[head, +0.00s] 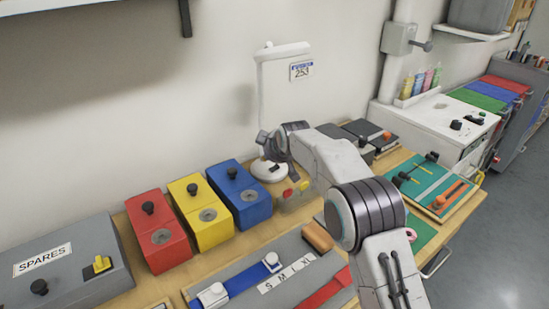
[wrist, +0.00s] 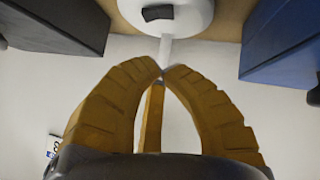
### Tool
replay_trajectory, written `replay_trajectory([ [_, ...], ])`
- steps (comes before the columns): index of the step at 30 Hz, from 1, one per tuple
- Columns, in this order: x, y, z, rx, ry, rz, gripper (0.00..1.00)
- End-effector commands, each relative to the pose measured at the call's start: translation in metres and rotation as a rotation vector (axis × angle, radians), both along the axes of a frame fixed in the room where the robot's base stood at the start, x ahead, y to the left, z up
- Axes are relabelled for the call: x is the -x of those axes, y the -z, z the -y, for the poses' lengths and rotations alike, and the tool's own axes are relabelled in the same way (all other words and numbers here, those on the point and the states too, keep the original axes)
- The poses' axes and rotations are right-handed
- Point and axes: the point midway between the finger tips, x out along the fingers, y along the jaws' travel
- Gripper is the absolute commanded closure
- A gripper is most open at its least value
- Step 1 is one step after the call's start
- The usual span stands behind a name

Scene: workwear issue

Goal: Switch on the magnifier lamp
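The magnifier lamp (head: 284,51) is white, with a thin upright post and a round base (head: 262,172) on the bench by the wall. My arm reaches in front of it and hides part of the post and base. In the wrist view the white lamp base (wrist: 192,25) is at the top edge, with a black switch (wrist: 157,13) on it. My gripper (wrist: 163,73) has its tan ribbed fingertips together, with nothing seen between them. The tips overlap the post in that view, just below the base; I cannot tell whether they touch it. No glow shows from the lamp.
Red (head: 158,236), yellow (head: 202,211) and blue (head: 240,196) boxes with black knobs stand left of the lamp. A dark box (wrist: 62,25) is on its other side. A grey SPARES box (head: 75,268) is at far left.

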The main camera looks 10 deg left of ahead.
Motion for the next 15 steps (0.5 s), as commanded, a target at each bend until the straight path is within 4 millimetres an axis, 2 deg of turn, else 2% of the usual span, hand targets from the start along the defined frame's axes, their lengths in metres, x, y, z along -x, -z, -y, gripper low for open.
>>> replay_trajectory([
  [5,-0.013,0.012,-0.007,0.000,0.000,0.000,1.00],
  [11,-0.018,0.035,0.000,0.005,0.007,0.001,1.00],
  [15,-0.020,0.044,0.001,0.006,0.009,0.003,1.00],
])
